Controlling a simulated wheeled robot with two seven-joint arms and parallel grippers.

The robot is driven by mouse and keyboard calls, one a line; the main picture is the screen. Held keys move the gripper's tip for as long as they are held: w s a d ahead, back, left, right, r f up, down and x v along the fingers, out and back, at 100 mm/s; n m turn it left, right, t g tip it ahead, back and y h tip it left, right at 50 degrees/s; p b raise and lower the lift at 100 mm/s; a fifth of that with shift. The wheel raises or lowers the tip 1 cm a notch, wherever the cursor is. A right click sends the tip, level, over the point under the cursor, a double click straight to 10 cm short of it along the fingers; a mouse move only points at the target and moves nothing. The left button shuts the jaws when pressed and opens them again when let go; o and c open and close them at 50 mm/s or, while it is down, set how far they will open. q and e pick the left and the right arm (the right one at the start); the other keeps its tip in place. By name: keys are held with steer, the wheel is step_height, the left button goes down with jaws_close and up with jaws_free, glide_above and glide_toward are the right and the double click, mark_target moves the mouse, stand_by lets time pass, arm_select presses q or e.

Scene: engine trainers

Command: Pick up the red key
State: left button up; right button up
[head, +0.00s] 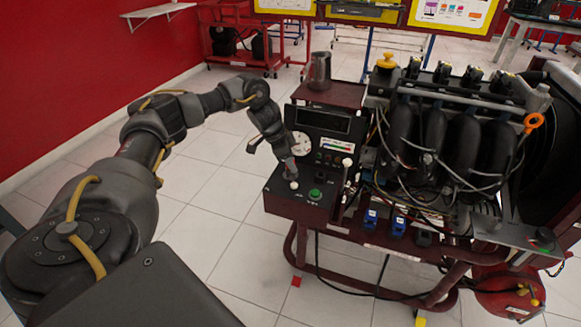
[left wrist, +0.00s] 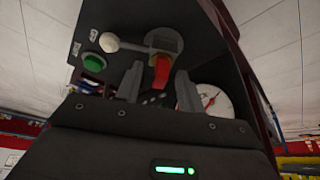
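The red key (left wrist: 161,72) shows in the left wrist view as a short red piece, with one end at a grey switch (left wrist: 165,41) on the dark control panel. My left gripper (left wrist: 160,88) has its two grey fingers apart, one on each side of the key, with visible gaps between them and it. In the head view my left gripper (head: 287,165) is over the left part of the engine trainer's control panel (head: 283,205) and largely hides the key there. My right gripper is in neither view.
A green button (head: 315,194), a white-knobbed lever (head: 347,163) and a round gauge (head: 301,144) are near the gripper. The engine (head: 450,125) with loose cables stands to the right. A grey jug (head: 319,70) stands on the trainer's top shelf. Tiled floor to the left is clear.

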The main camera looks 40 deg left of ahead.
arm_select(q)
steer(key=c, duration=0.8)
